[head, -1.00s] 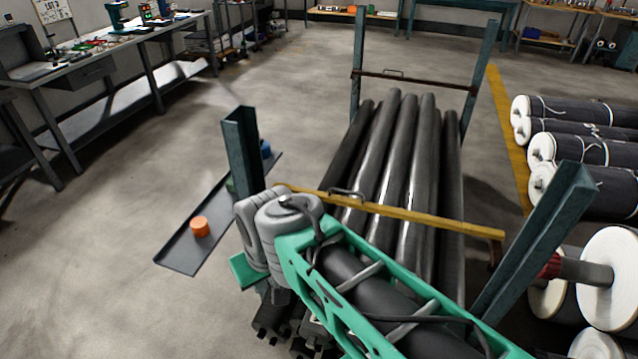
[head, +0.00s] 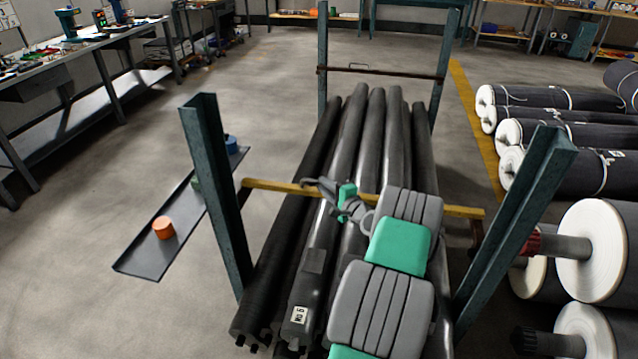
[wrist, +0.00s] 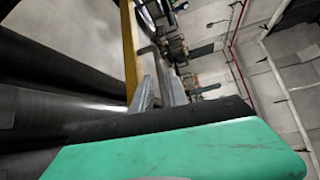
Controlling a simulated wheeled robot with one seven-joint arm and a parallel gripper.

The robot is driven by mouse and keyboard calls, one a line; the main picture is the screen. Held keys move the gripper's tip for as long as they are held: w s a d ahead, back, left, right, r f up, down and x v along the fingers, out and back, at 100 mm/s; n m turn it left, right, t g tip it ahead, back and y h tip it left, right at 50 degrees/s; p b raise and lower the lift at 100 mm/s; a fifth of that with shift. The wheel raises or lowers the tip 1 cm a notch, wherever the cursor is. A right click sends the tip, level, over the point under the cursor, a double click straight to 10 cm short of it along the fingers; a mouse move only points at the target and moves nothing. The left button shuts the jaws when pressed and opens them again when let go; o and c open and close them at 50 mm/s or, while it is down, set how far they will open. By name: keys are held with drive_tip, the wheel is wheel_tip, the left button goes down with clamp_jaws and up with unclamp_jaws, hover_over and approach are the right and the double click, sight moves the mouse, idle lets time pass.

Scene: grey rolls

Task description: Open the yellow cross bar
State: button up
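The yellow cross bar (head: 268,186) runs across the near end of the rack, between two teal posts, above the dark rolls. My arm reaches over the rolls from below, and my gripper (head: 328,188) is at the bar, left of its middle, around where its small grey handle sits. The handle can barely be told from the fingers there. In the wrist view the bar (wrist: 130,45) stands just left of my two grey fingers (wrist: 158,88), which show a gap between them. My green and grey wrist hides part of the bar's right half.
Dark rolls (head: 375,125) lie lengthwise in the rack beneath the bar. The left post (head: 215,180) and right post (head: 520,225) flank my arm.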

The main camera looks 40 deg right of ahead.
drive_tip(key=w, duration=0.4)
drive_tip(key=shift+d+f, duration=0.25)
drive_tip(key=shift+f, duration=0.05)
clamp_jaws()
drive_tip(key=shift+r, duration=0.15)
idle(0.9)
